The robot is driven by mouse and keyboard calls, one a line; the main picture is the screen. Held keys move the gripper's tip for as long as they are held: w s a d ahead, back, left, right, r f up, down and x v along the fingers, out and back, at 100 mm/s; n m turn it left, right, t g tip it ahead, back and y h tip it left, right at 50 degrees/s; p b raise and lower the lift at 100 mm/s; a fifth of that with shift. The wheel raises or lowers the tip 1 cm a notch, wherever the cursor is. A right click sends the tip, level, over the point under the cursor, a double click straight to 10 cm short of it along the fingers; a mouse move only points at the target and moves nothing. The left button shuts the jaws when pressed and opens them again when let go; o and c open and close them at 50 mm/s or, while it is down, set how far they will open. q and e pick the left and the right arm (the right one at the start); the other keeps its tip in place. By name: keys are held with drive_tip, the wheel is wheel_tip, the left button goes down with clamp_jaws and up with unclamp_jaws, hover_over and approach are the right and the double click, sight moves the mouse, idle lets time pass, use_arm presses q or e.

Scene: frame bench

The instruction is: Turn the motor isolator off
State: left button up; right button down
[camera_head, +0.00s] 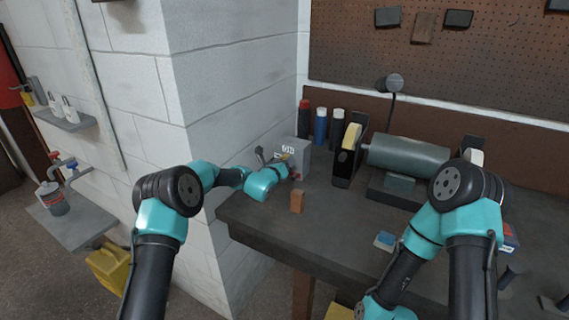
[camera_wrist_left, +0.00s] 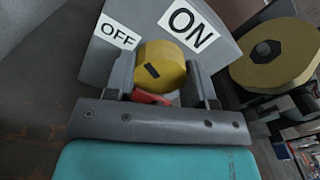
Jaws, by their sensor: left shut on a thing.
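The motor isolator is a grey box (camera_head: 299,150) at the back left of the bench, against the white wall. In the left wrist view its grey face (camera_wrist_left: 97,62) carries an OFF label (camera_wrist_left: 117,32) at left and an ON label (camera_wrist_left: 190,26) at right. My left gripper (camera_wrist_left: 160,88) is shut on its round yellow knob (camera_wrist_left: 168,58), one finger on each side. The knob has a short black mark, and a red part (camera_wrist_left: 150,97) shows below it. In the head view my left gripper (camera_head: 291,172) partly covers the box. My right gripper is out of view.
A grinder with a grey body (camera_head: 408,157) stands to the right. Several bottles (camera_head: 320,126) stand behind the isolator. A blue block (camera_head: 385,240) lies further right. The wall corner is close on the left.

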use_arm(q)
drive_tip(key=n, duration=0.5)
drive_tip(key=shift+r, duration=0.1)
idle(0.4)
drive_tip(key=o, duration=0.9)
drive_tip(key=shift+s, duration=0.1)
drive_tip(key=v, duration=1.6)
drive_tip(key=shift+s+a, duration=0.2)
drive_tip(key=shift+a, duration=0.05)
drive_tip(key=shift+s+a, duration=0.15)
drive_tip(key=shift+s, duration=0.15)
